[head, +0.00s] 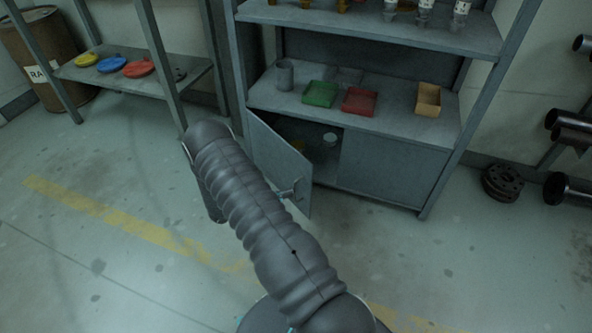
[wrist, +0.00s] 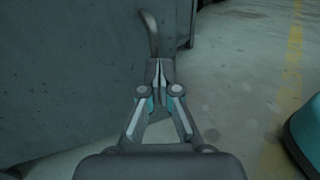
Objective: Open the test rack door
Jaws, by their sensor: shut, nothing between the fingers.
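The rack door (head: 279,164) is a grey panel on the lower left of the rack, standing partly open, with the dark inside showing beside it. A small handle (head: 289,192) sits near its free edge. In the wrist view the door (wrist: 70,75) fills the left side, and the curved handle (wrist: 151,34) is just beyond my fingertips. My gripper (wrist: 158,66) is shut and empty, close to the door face; I cannot tell whether it touches the door. In the head view my gripper is hidden behind my arm.
The rack (head: 390,172) has a closed right-hand panel. Its shelf carries a green tray (head: 320,94), a red tray (head: 359,101) and a yellow bin (head: 429,99). A side shelf (head: 90,74) with coloured discs stands left. Flanges (head: 503,181) lie at right. Floor in front is clear.

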